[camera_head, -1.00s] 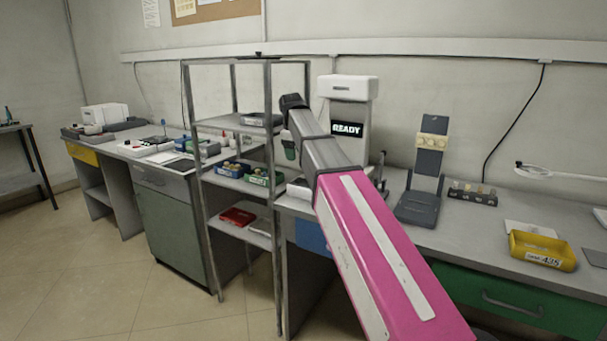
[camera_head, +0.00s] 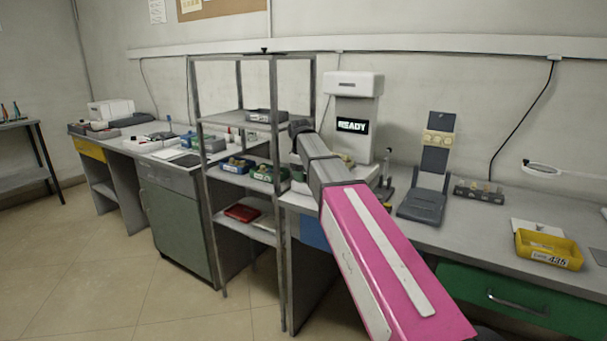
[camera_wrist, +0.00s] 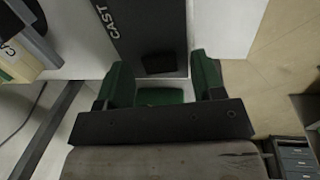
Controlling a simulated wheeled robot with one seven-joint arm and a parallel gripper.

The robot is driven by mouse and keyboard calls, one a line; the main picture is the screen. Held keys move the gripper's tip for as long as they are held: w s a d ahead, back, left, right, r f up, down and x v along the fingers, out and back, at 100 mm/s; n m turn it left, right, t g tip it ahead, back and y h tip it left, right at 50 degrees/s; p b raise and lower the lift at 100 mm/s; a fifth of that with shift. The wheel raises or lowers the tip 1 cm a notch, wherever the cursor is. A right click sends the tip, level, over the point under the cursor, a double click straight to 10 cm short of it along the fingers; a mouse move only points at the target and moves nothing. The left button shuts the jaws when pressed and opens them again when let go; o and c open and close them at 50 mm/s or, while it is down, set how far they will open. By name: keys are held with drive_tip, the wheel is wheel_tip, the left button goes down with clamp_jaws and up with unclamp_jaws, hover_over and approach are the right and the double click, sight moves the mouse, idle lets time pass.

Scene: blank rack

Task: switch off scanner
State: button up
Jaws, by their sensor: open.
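No label that I can read says scanner. A white machine (camera_head: 354,138) stands against the wall on the bench, with a lit dark screen (camera_head: 353,125) reading READY. My arm reaches up in front of its left side in the head view, and my gripper's fingers cannot be made out there. In the wrist view my gripper (camera_wrist: 163,84) is open, with green fingers spread apart and nothing held. Beyond and between the fingers is a dark grey panel (camera_wrist: 140,22) marked CAST, with a black square (camera_wrist: 159,62) on it. I cannot tell which object this panel belongs to.
A metal rack (camera_head: 197,130) stands left of my arm, close to its end, with a dark grey box (camera_head: 262,115) and several bins. A dark stand (camera_head: 427,185) and a yellow bin (camera_head: 549,250) are on the bench to the right. Floor is clear at left.

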drive_tip(key=c, duration=0.9)
drive_tip(key=shift+w+d+g+y, duration=0.1)
drive_tip(key=shift+w+g+y, duration=0.2)
drive_tip(key=shift+g, duration=0.2)
drive_tip(key=shift+c, duration=0.2)
drive_tip(key=shift+g+y, duration=0.4)
drive_tip(key=shift+g, duration=0.1)
drive_tip(key=shift+s, duration=0.1)
drive_tip(key=o, duration=0.9)
drive_tip(key=shift+o, duration=0.2)
wheel_tip(320, 180, up, 11)
drive_tip(key=shift+w+d, duration=0.2)
drive_tip(key=shift+w, duration=0.1)
